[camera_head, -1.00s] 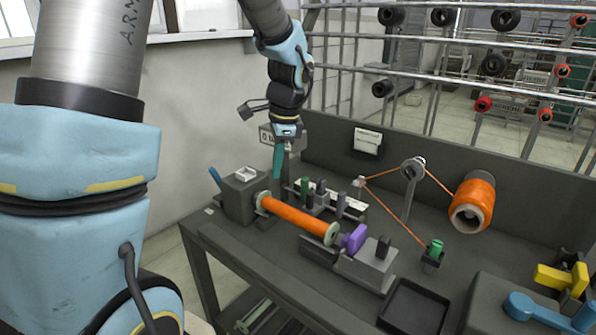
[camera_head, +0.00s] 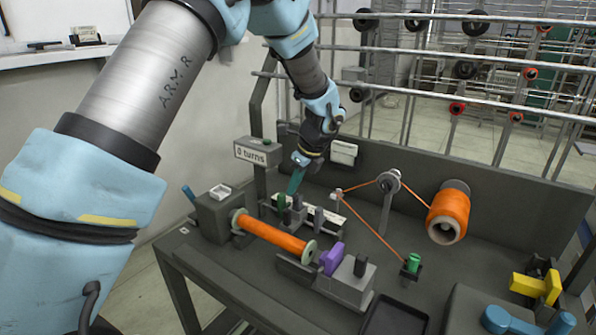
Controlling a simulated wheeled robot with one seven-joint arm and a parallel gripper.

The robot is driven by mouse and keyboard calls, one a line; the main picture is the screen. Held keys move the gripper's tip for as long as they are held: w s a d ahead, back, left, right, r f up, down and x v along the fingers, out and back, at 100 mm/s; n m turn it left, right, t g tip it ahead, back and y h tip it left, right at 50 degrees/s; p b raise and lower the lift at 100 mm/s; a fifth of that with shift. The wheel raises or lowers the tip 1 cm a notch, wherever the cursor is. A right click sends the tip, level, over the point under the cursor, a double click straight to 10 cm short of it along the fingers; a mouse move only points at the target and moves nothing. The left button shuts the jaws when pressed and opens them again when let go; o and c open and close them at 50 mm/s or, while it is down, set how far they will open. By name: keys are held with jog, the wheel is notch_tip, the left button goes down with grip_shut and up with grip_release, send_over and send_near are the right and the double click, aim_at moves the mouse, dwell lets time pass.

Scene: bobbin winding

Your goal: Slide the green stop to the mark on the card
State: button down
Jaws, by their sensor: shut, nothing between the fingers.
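The green stop (camera_head: 282,203) stands upright at the left end of a short rail, behind the orange-wound bobbin (camera_head: 272,234). Dark grey upright pieces (camera_head: 318,216) stand to its right on the same rail. A pale strip (camera_head: 331,213) runs behind them; no mark on it can be made out. A white card (camera_head: 343,152) is on the back panel, its print too small to read. My gripper (camera_head: 293,187), with teal fingers, points down, shut and empty, just above and right of the green stop. Whether it touches the stop or its grey neighbour cannot be told.
A sign (camera_head: 258,152) reading "0 turns" stands at the left. A purple piece (camera_head: 331,258) is at the bobbin's right end. Orange thread runs from the spool (camera_head: 448,212) over a guide (camera_head: 388,181). A dark tray (camera_head: 394,317) and yellow handle (camera_head: 538,287) lie front right.

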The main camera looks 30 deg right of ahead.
aim_at(283, 194)
jog(key=shift+x, duration=1.1)
jog(key=shift+w+a+p, duration=0.3)
jog(key=shift+w+a, duration=0.05)
jog(key=shift+w, duration=0.35)
jog(key=shift+w+a+p, duration=0.25)
jog(key=shift+w+a, duration=0.15)
jog(key=shift+w, duration=0.3)
jog(key=shift+s+r, duration=0.1)
jog(key=shift+r, duration=0.05)
jog(key=v, duration=0.8)
jog(key=shift+s+d+f, duration=0.25)
jog(key=shift+s, duration=0.05)
jog(key=b, duration=0.3)
jog(key=shift+s+f+b, duration=0.1)
jog(key=shift+s+b, duration=0.1)
jog(key=shift+b, duration=0.1)
jog(key=shift+a+r+b, duration=0.1)
jog(key=shift+r+b, duration=0.1)
jog(key=shift+b, duration=0.3)
